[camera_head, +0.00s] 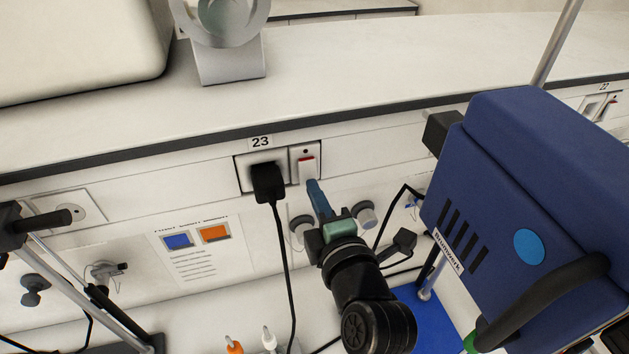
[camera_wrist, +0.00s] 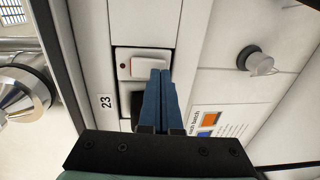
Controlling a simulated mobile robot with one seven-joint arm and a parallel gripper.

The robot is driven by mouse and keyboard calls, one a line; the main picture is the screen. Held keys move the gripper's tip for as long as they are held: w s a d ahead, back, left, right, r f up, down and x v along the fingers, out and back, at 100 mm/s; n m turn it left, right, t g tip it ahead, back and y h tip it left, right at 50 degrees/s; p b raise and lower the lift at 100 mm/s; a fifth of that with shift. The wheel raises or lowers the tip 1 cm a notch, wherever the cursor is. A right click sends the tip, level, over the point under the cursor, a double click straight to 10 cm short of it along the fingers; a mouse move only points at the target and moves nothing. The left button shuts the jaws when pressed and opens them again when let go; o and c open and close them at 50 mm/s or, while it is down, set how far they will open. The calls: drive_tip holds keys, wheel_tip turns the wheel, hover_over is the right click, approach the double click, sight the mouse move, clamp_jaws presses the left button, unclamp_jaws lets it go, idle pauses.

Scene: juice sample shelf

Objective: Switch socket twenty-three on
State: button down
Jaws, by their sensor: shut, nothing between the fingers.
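Socket twenty-three (camera_head: 243,174) is in the front panel below the bench top, under its "23" label (camera_head: 260,142); the label also shows in the wrist view (camera_wrist: 106,101). A black plug (camera_head: 268,182) with a cable is in it. Its white rocker switch (camera_head: 306,172) is to the right of the plug, with red along its upper edge and a dark dot above. The switch also shows in the wrist view (camera_wrist: 143,64). My gripper (camera_head: 312,184) is shut and empty. Its blue fingertips (camera_wrist: 160,73) are at the switch's lower end; I cannot tell whether they touch.
A large blue device (camera_head: 530,190) stands close on the right of my arm. Grey knobs (camera_head: 366,216) and another black plug (camera_head: 404,240) are near my wrist. A card with blue and orange squares (camera_head: 202,251) is on the lower panel. Another socket's switch (camera_head: 610,108) is at far right.

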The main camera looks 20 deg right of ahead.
drive_tip(key=shift+w, duration=0.4)
drive_tip(key=shift+f, duration=0.2)
drive_tip(key=shift+w+b, duration=0.15)
drive_tip(key=shift+b, duration=0.95)
